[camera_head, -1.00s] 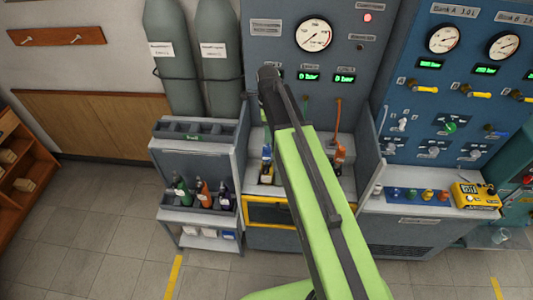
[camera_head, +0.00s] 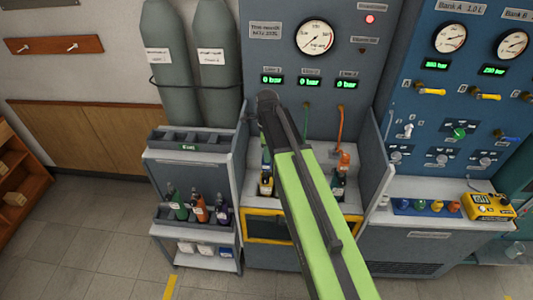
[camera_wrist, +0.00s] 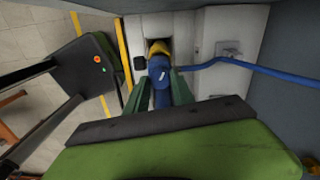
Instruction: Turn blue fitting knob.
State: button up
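In the wrist view, a blue fitting (camera_wrist: 160,72) with a yellow part (camera_wrist: 158,47) behind it lies between the two green fingers of my gripper (camera_wrist: 160,82). A blue hose (camera_wrist: 240,63) runs from beside it to the right. The fingers sit close on both sides of the blue piece; whether they touch it is not clear. In the head view, my green arm reaches to the middle bench under the grey panel (camera_head: 350,75). The arm hides the fitting and my fingers there.
The bench bay holds a bottle with a yellow part (camera_head: 266,184) and an orange-topped bottle (camera_head: 343,165). A bottle rack (camera_head: 163,215) stands left, below gas cylinders (camera_head: 175,65). A blue panel (camera_head: 465,110) and a yellow meter (camera_head: 488,206) are right. Floor is free at left.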

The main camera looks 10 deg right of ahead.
grip_shut()
jog(key=shift+n, duration=0.4)
jog(key=n, duration=1.7)
jog(key=shift+n, duration=0.3)
jog(key=n, duration=0.5)
jog(key=shift+a+n, duration=0.15)
jog(key=shift+n, duration=0.15)
